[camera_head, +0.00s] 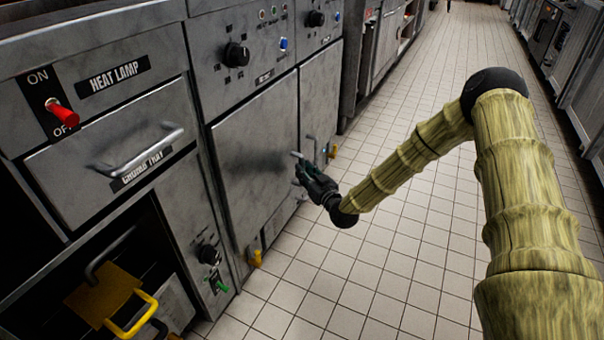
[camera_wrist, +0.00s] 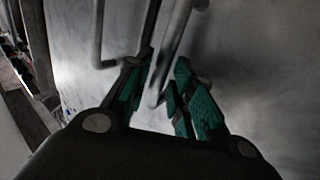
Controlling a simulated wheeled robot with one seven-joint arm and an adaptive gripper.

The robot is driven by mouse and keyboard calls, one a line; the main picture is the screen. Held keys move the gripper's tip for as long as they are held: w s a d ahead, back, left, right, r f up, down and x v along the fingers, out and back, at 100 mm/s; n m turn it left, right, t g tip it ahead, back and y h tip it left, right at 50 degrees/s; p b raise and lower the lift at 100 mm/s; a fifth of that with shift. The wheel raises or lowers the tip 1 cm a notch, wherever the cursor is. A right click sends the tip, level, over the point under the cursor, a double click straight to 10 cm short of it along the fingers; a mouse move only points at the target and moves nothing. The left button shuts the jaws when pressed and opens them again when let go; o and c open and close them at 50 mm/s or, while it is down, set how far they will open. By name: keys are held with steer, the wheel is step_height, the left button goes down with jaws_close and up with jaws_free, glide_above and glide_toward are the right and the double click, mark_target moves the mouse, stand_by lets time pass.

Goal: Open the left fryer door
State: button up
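The left fryer door (camera_head: 252,155) is a grey metal panel below the knobs and looks closed, flush with the cabinet front. Its handle is near its right edge, mostly hidden behind my gripper in the head view. My gripper (camera_head: 304,168) is at that edge, with its black body low and to the right. In the wrist view, my gripper's teal fingers (camera_wrist: 162,75) stand apart, with a metal handle bar (camera_wrist: 168,60) running between them. Gaps show beside the bar, so the fingers do not look closed on it. The right fryer door (camera_head: 320,95) is beside it, also closed-looking.
A heat lamp panel with a red switch (camera_head: 62,112) and a crumb tray drawer (camera_head: 110,150) are at left. Below is an open bay with a yellow-handled item (camera_head: 105,298). A yellow valve handle (camera_head: 255,258) is under the door. The tiled floor (camera_head: 400,240) is clear.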

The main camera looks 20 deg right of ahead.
steer(key=shift+w+a+b, duration=0.25)
steer(key=shift+w+b, duration=0.1)
steer(key=shift+w, duration=0.85)
jaws_close()
steer(key=shift+s, duration=0.15)
